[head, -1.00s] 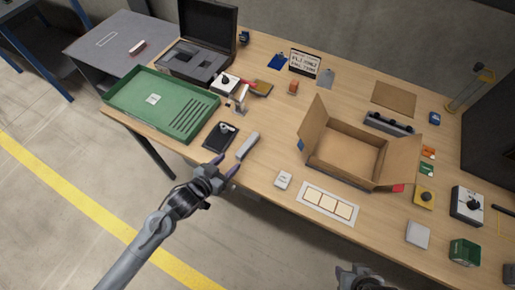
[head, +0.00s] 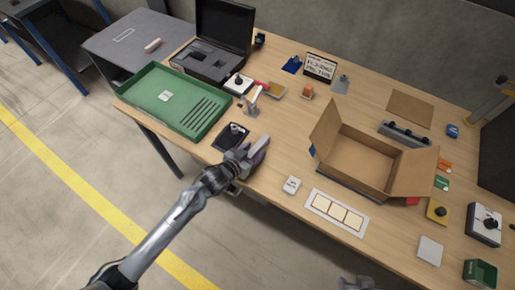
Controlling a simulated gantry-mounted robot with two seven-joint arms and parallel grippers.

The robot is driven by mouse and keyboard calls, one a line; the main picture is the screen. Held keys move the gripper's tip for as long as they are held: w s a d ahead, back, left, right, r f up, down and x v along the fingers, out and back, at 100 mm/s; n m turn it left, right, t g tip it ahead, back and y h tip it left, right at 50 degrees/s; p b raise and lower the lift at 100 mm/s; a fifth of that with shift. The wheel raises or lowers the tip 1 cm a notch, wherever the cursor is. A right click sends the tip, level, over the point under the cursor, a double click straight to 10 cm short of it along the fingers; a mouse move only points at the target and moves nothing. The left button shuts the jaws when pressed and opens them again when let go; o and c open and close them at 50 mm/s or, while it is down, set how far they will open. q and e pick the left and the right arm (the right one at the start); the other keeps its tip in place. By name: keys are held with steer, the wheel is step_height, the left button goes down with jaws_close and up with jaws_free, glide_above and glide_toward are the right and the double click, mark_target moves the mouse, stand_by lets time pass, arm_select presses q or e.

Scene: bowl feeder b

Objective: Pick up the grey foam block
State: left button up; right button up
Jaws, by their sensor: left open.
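The grey foam block (head: 246,154) is a small light-grey bar near the front edge of the wooden table, just right of a black tray.
The black tray (head: 226,143) with a small part on it lies left of the hand. A green tray (head: 135,92) stands farther left.

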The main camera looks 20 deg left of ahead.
arm_select(q)
steer(key=c, duration=1)
steer(key=shift+c, duration=0.2)
